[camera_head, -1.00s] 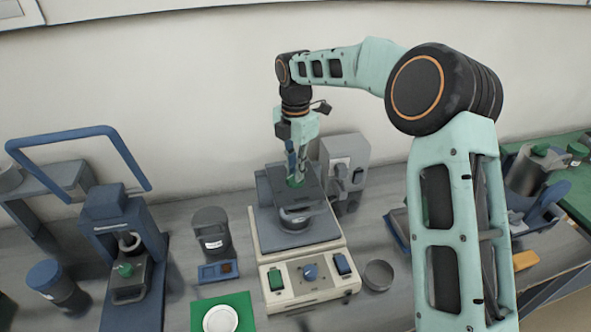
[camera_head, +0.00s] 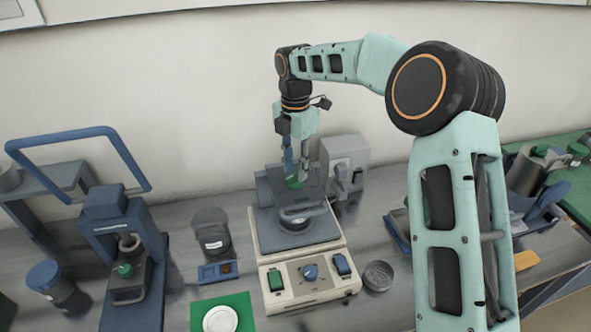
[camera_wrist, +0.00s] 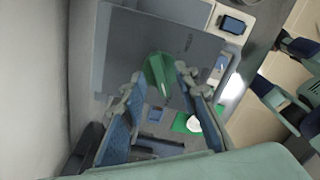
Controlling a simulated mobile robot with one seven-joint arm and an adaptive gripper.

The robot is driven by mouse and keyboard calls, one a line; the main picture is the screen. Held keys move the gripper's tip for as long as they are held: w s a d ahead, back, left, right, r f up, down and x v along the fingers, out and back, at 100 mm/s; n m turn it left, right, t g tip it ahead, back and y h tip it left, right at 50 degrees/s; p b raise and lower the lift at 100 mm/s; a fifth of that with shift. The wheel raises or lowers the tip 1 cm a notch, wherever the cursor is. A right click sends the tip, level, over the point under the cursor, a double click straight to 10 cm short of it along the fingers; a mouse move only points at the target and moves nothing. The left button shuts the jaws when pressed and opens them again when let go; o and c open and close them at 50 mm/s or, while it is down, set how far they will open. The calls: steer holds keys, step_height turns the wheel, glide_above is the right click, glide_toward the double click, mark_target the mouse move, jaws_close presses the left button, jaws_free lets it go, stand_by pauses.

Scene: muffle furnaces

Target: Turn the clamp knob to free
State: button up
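The green clamp knob (camera_head: 294,182) sits on top of the grey upper plate of the cream-based machine, towards its back. My gripper (camera_head: 297,172) points down over it from above, with its two fingers apart. In the wrist view the green knob (camera_wrist: 160,76) shows between the fingertips of my gripper (camera_wrist: 158,76). One finger stands on each side, very close to the knob. The gripper looks open around the knob; the right fingertip overlaps its edge in the picture, and contact there is hard to judge.
The machine's cream front panel (camera_head: 307,297) carries a blue knob and switches. A grey box unit (camera_head: 345,160) stands close on the right. A dark lidded jar (camera_head: 211,233) and a blue press (camera_head: 128,245) stand to the left. A round metal dish (camera_head: 379,276) sits at the right.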

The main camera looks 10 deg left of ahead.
mark_target(296, 174)
step_height(296, 174, up, 11)
steer(key=shift+f, duration=0.15)
steer(key=shift+w, duration=0.1)
